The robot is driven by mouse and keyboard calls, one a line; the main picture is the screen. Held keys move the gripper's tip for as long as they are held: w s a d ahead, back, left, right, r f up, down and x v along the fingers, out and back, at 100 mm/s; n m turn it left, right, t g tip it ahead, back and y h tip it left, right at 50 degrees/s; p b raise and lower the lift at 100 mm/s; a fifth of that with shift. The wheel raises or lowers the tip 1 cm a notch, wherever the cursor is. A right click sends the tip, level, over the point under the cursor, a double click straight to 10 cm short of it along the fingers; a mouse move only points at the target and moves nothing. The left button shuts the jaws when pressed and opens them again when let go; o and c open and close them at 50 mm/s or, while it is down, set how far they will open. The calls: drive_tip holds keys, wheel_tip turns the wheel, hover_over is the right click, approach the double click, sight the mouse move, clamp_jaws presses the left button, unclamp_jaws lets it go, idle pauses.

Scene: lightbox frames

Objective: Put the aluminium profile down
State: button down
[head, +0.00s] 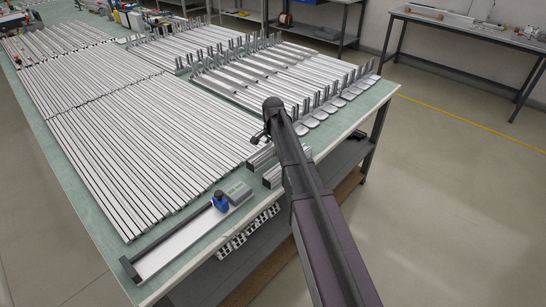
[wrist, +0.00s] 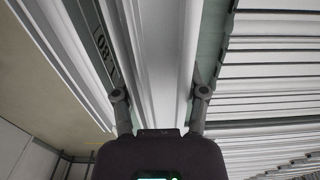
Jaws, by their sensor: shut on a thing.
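In the wrist view, my gripper (wrist: 160,95) has one finger on each side of a pale aluminium profile (wrist: 155,60) and is shut on it. The profile runs lengthwise away from the gripper, with long grooves along it. In the head view, my gripper (head: 259,137) is low over the near right part of the green-topped table (head: 222,240), partly hidden by my arm. Short silvery profile ends (head: 262,156) show just below it. Whether the held profile touches the surface beneath is hard to tell.
Long profiles (head: 150,130) lie in close rows across the table. Upright dark-and-silver brackets (head: 330,92) line the right side. A tray with a blue bottle (head: 220,201) and a grey box (head: 238,192) sits at the near edge. A shelf (head: 345,155) is under the table.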

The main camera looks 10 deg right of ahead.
sight(273, 155)
drive_tip(key=shift+f+b, duration=1.45)
drive_tip(key=shift+f, duration=0.25)
drive_tip(key=shift+f, duration=0.1)
drive_tip(key=shift+c, duration=0.6)
unclamp_jaws()
wheel_tip(273, 155, up, 12)
drive_tip(key=p, duration=1.2)
